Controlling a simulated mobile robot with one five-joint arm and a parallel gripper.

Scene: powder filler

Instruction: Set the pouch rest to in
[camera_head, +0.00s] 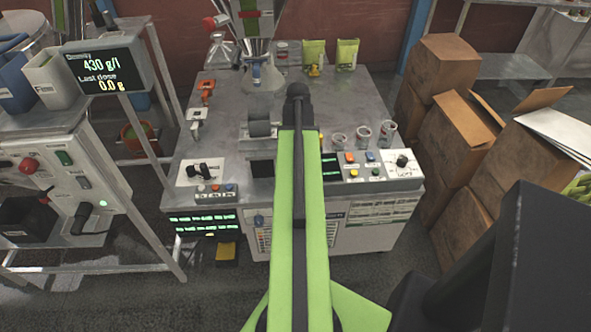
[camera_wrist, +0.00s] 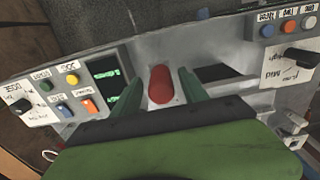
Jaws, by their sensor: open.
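In the wrist view, a red rounded handle (camera_wrist: 161,85) stands up from the machine's grey top between two dark panels. I cannot tell for sure that it belongs to the pouch rest, and no readable label marks the rest's position. My gripper (camera_wrist: 160,94) is open, with one green finger on each side of the red handle. Whether either finger touches it is unclear. In the head view, my own arm covers the handle and the gripper. A grey block with a rounded top (camera_head: 260,124) sits left of my arm on the filler table (camera_head: 225,140).
A button panel with a dose knob (camera_head: 402,161) lies right of my arm; a flow knob plate (camera_head: 203,172) lies left. Small glass jars (camera_head: 363,133) stand behind the right panel. Two green pouches (camera_head: 346,54) stand at the back. Cardboard boxes (camera_head: 445,130) crowd the right side.

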